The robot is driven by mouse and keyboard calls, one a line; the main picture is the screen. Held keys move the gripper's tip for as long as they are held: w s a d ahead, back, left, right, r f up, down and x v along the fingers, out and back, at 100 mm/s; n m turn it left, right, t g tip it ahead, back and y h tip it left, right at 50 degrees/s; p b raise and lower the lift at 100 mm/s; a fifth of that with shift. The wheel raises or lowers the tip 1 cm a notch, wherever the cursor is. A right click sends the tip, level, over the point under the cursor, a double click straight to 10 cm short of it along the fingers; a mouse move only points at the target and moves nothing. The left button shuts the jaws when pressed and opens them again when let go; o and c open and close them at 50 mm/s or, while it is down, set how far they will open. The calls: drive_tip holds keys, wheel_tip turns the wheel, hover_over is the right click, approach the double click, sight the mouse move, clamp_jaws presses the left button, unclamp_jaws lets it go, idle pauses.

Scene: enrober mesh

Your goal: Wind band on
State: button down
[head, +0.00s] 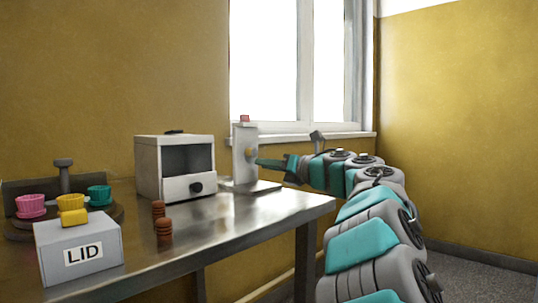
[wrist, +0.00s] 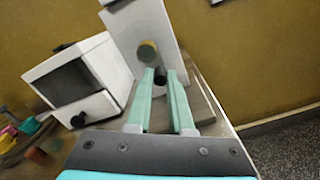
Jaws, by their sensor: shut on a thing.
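A pale upright stand (head: 239,160) with a red piece (head: 244,118) on top rises from a flat base near the table's far right end. A round brass-coloured hub (wrist: 147,51) sits on its face; it also shows in the head view (head: 251,155). My gripper (wrist: 161,75) has its teal fingers closed on a small black knob (wrist: 160,77) just below the hub. In the head view my gripper (head: 262,163) reaches the stand from the right, and the knob is hidden. I cannot make out a band.
A white box (head: 147,160) with a dark window and black knob stands left of the stand. Brown ribbed pieces (head: 163,229), a grey LID box (head: 50,250) and pink, yellow and green cups (head: 99,195) are further left. The table's right edge (head: 322,203) is near my arm.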

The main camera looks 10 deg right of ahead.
drive_tip(key=m+p, duration=0.1)
drive_tip(key=p, duration=0.1)
drive_tip(key=m+p, duration=0.1)
drive_tip(key=m, duration=0.1)
drive_tip(key=s+a+m+p, duration=0.1)
drive_tip(key=m+p, duration=0.1)
drive_tip(key=shift+a+r+p, duration=0.1)
drive_tip(key=shift+r+p, duration=0.25)
drive_tip(key=m+p, duration=0.4)
drive_tip(key=shift+s+a+f, duration=0.1)
drive_tip(key=shift+s+a, duration=0.1)
drive_tip(key=shift+a, duration=0.15)
drive_tip(key=c, duration=0.8)
unclamp_jaws()
drive_tip(key=shift+b+v, duration=0.35)
drive_tip(key=shift+v, duration=3.55)
